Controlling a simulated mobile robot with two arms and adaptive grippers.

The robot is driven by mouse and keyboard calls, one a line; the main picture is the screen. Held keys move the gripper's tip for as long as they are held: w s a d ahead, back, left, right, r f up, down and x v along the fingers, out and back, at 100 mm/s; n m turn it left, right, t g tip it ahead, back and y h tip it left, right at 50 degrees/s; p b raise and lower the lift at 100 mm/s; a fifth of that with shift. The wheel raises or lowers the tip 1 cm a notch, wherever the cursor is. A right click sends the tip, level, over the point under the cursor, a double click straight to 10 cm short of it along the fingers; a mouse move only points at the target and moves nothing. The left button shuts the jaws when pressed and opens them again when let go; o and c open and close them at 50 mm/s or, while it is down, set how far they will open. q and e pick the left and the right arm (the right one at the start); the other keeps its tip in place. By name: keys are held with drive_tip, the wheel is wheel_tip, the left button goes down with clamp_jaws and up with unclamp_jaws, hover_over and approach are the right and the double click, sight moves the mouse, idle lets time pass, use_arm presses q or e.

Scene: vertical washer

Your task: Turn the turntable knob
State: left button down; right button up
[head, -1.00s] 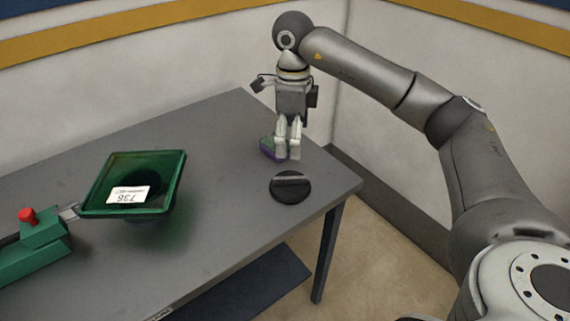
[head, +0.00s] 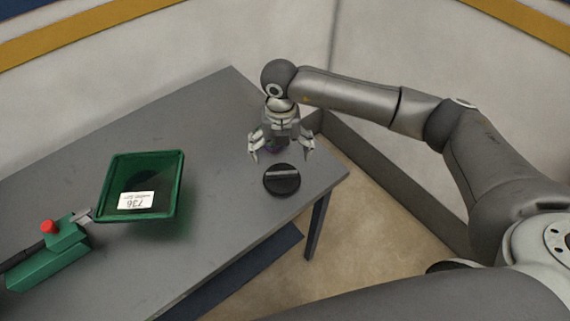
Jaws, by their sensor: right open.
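The turntable knob (head: 282,181) is a round black disc with a raised grey bar across it. It lies on the grey table near the right front corner. My right gripper (head: 281,156) points down just behind the knob in the head view, with its two fingers spread wide and nothing between them. It looks to be above the table and apart from the knob, though the exact height is hard to tell. A small purple thing shows partly behind the gripper, mostly hidden. My left gripper is not in view.
A green square tray (head: 180,185) with a white label stands left on the grey table (head: 215,110). A green device (head: 62,250) with a red button (head: 48,227) is at the left edge. Walls (head: 190,50) stand behind. The table between tray and knob is clear.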

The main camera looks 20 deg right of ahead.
sight(282, 172)
wheel_tip(282, 172, down, 7)
drive_tip(key=shift+f+p, duration=0.1)
drive_tip(key=shift+p, duration=1.05)
drive_tip(key=shift+f, duration=0.55)
drive_tip(key=c, duration=1)
